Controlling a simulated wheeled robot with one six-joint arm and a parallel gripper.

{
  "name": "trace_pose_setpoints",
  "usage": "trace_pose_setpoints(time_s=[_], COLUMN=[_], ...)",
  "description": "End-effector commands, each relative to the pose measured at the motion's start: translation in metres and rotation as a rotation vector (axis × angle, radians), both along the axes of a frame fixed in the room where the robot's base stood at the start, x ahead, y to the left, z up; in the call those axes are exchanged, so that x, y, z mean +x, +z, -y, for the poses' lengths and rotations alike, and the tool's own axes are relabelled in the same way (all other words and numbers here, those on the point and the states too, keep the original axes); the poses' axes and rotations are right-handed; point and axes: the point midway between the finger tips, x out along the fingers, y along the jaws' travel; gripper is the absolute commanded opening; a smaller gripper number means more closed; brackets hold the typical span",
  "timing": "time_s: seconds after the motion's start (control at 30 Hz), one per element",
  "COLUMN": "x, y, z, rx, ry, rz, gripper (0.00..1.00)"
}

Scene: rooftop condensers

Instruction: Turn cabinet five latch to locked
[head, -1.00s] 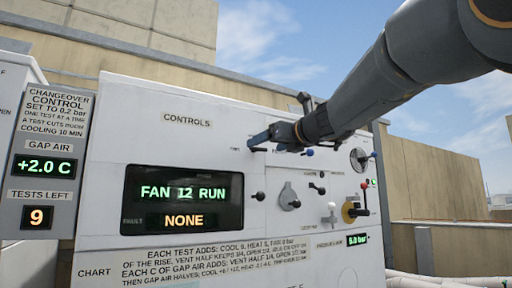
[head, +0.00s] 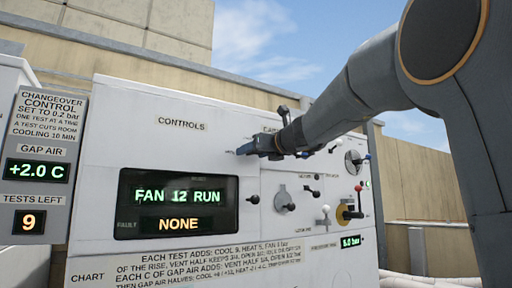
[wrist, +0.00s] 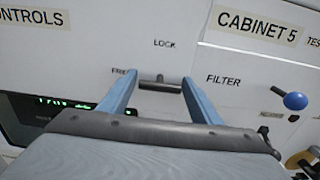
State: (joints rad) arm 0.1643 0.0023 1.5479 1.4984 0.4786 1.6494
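The cabinet five latch shows in the wrist view as a short dark bar handle (wrist: 160,84), lying about level on the white panel. The word LOCK (wrist: 164,43) is above it and FREE (wrist: 123,71) is at its left. My gripper (wrist: 160,78) has its two blue fingers apart, one at each end of the bar. I cannot tell whether they touch it. In the head view my gripper (head: 262,148) is at the upper part of the panel (head: 128,145) and hides the latch.
A CABINET 5 sign (wrist: 257,25) and a blue-knobbed lever (wrist: 295,101) lie to the right. A display (head: 179,205) reads FAN 12 RUN, fault NONE.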

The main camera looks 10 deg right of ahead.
Motion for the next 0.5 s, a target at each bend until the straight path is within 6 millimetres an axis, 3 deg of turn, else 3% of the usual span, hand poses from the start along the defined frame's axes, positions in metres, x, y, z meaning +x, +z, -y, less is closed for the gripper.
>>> trace_pose_setpoints(time_s=[0.5], x=[0.0003], y=[-0.0020], z=[-0.0013], rx=[-0.120], ry=[0.003], rz=[0.040], gripper=[0.35])
